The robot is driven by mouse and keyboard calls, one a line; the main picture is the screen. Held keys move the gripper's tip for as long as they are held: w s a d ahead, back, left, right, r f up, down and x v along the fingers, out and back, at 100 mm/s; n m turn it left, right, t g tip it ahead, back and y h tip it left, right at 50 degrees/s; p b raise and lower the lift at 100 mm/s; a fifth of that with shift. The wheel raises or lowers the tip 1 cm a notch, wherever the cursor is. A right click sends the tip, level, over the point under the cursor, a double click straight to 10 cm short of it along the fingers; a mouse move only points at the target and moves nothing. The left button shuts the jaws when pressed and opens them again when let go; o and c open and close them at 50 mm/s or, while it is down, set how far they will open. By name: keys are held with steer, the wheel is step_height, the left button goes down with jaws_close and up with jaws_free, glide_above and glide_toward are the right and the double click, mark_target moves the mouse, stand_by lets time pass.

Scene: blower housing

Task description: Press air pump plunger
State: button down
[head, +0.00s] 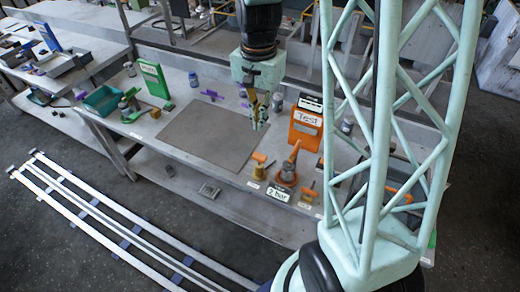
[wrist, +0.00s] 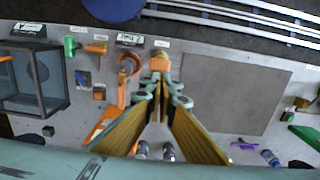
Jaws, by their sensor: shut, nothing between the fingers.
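My gripper (head: 256,122) hangs above the workbench, pointing down, with its fingertips together and nothing between them. In the wrist view its fingertips (wrist: 163,92) overlap the lower edge of an orange-topped piece (wrist: 160,62), which looks like the air pump plunger. In the head view this orange handle (head: 260,158) stands near the bench's front edge, in front of and below the gripper, with a gap between them. Beside it stands a device with an upright orange lever (head: 288,172), also in the wrist view (wrist: 128,68). The plunger's lower part is partly hidden by the fingers in the wrist view.
A "2 bar" label (head: 278,193) lies by the front edge. An orange "Test" stand (head: 305,128) is behind the lever device. A flat grey mat (head: 205,132) leaves clear room on the left. A green sign (head: 153,80) and small parts stand farther left.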

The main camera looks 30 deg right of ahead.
mark_target(259, 157)
steer(key=shift+f, duration=0.15)
stand_by(0.4)
steer(key=shift+f+b, duration=0.45)
steer(key=shift+f, duration=6.4)
steer(key=shift+f, duration=0.1)
steer(key=shift+f+b, duration=1.45)
steer(key=shift+f, duration=0.2)
steer(key=shift+r, duration=0.15)
steer(key=shift+r+p, duration=1.15)
steer(key=shift+r, duration=0.9)
step_height(259, 157, up, 10)
steer(key=shift+f+p, duration=0.15)
steer(key=shift+p, duration=0.15)
steer(key=shift+b, duration=0.35)
